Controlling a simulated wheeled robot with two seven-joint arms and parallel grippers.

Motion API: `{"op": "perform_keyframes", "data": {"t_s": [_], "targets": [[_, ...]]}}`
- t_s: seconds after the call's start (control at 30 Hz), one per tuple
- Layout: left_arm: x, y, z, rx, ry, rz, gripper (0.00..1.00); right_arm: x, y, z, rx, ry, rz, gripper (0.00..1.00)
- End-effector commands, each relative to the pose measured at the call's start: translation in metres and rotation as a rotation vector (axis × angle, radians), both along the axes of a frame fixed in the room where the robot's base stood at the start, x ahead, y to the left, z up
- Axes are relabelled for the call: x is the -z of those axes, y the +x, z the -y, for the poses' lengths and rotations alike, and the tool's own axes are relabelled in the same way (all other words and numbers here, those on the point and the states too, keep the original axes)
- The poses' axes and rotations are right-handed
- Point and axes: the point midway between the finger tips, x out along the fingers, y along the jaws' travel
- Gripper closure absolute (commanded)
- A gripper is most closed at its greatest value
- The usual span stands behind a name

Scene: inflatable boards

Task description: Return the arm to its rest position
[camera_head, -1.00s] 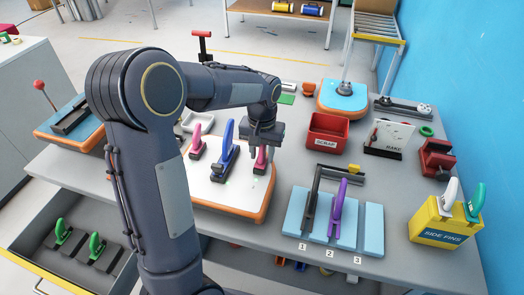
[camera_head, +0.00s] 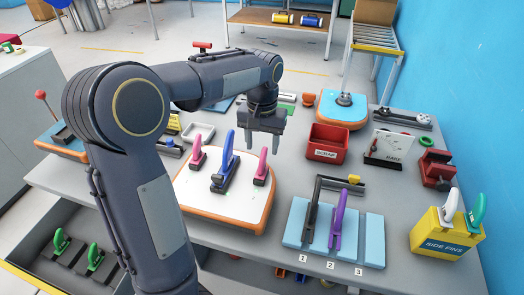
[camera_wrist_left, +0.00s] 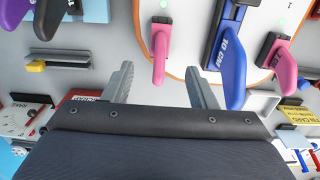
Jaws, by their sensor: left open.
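My left gripper (camera_head: 265,146) is open and empty above the table, behind the white board with an orange edge (camera_head: 248,214). The board bears a blue fin (camera_head: 226,160) in the middle, a pink fin (camera_head: 196,152) on its left and a pink fin (camera_head: 261,168) on its right. In the left wrist view, my left gripper (camera_wrist_left: 166,85) shows two spread fingers with nothing between them. The nearest pink fin (camera_wrist_left: 160,55) and the blue fin (camera_wrist_left: 232,70) lie beyond the fingertips. My right gripper is not in view.
A red scrap bin (camera_head: 326,146) stands right of the gripper. A light blue rack (camera_head: 373,240) holds a black and a purple fin. A yellow side fins box (camera_head: 440,236) is at the right. A blue wall (camera_head: 480,80) bounds the right side.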

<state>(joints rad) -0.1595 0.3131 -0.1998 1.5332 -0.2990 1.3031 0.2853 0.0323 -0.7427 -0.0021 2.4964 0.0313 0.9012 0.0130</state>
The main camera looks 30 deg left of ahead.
Motion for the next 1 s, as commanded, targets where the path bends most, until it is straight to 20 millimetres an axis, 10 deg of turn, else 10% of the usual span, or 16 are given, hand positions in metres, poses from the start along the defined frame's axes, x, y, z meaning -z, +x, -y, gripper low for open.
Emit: {"op": "perform_keyframes", "data": {"t_s": [0.63, 1.0], "targets": [[-0.006, -0.008, 0.000, 0.002, -0.019, 0.016, 0.48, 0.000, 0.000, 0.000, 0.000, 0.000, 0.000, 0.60], [-0.026, -0.142, 0.030, 0.055, -0.247, 0.288, 0.48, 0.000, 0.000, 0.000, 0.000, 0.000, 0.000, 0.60]]}}
